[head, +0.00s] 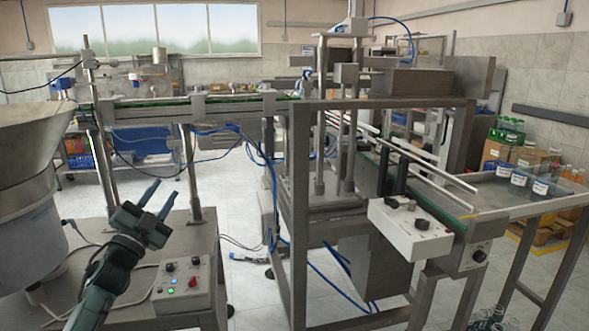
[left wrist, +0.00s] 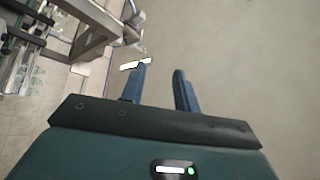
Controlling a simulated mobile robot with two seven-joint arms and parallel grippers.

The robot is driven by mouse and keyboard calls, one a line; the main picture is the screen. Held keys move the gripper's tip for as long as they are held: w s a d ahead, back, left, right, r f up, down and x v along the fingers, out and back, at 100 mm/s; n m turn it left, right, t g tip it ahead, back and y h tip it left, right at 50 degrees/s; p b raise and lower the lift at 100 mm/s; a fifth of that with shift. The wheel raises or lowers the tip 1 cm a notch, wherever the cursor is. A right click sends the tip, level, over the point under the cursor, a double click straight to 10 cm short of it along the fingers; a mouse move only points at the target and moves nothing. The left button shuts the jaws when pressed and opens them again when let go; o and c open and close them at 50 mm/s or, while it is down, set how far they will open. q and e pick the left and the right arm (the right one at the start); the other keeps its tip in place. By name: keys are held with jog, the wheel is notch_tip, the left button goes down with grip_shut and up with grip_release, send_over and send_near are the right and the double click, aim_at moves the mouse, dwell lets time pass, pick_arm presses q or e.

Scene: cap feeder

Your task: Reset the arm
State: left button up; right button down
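My left gripper (head: 158,198) is raised above the metal table at the lower left in the head view. Its two fingers stand apart with nothing between them. In the left wrist view the open gripper (left wrist: 160,85) shows two blue-grey fingers, with a plain beige-grey surface behind them. My right gripper is not in the head view.
A large metal feeder bowl (head: 30,140) stands left of my arm. A control box (head: 184,284) with knobs and a red button sits on the metal table (head: 180,245). A metal machine frame (head: 300,200) with a conveyor stands to the right.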

pick_arm(q)
jog(key=w+a+f+n+g+y, duration=0.2)
jog(key=a+f+n+g+y, duration=0.45)
jog(key=f+n, duration=0.5)
jog(key=s+d+f+m+g, duration=0.1)
jog(key=s+d+f, duration=0.45)
jog(key=f, duration=0.25)
jog(key=s+d+f+g, duration=0.1)
jog(key=s+d+f, duration=0.3)
jog(key=s+f, duration=0.35)
jog(key=s+d+f+g+h, duration=0.1)
jog(key=s+d+f, duration=0.2)
jog(key=s, duration=0.5)
jog(key=s+d+f+g+h, duration=0.1)
jog(key=s+d+f, duration=0.2)
jog(key=s, duration=0.6)
jog(key=s+d+f+g+h, duration=0.1)
jog(key=s+d+f, duration=0.2)
jog(key=s, duration=0.6)
jog(key=shift+d+f+n, duration=0.15)
jog(key=shift+d+n, duration=0.2)
jog(key=shift+d, duration=0.9)
